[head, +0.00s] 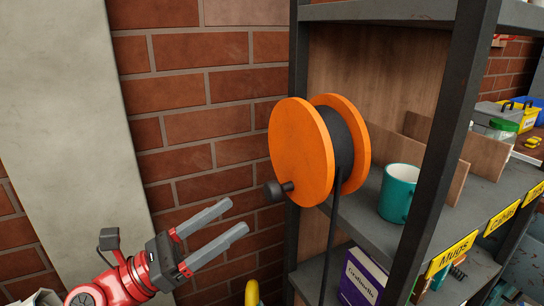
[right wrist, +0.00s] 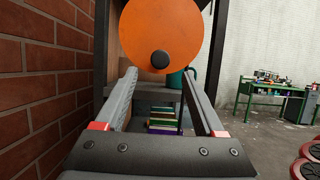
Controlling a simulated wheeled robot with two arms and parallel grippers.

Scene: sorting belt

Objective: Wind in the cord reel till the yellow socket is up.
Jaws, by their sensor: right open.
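The cord reel (head: 300,150) has two orange discs with black cord (head: 341,145) wound between them, mounted at the shelf's left post. A dark crank knob (head: 274,192) sticks out from the lower left of its near disc. Cord hangs from the reel past the shelf and out of the bottom of the head view; I see no socket on it. My right gripper (head: 237,216) is open and empty, left of and below the knob, apart from it. In the right wrist view the knob (right wrist: 160,58) shows ahead, between and just above the fingertips (right wrist: 160,75). My left gripper is not in view.
A teal mug (head: 398,193) stands on the shelf right of the reel, behind the post (head: 432,150). A purple box (head: 362,280) is on the shelf below. A brick wall (head: 215,100) is close on the left. A partly cut-off yellow thing (head: 252,293) shows at the bottom.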

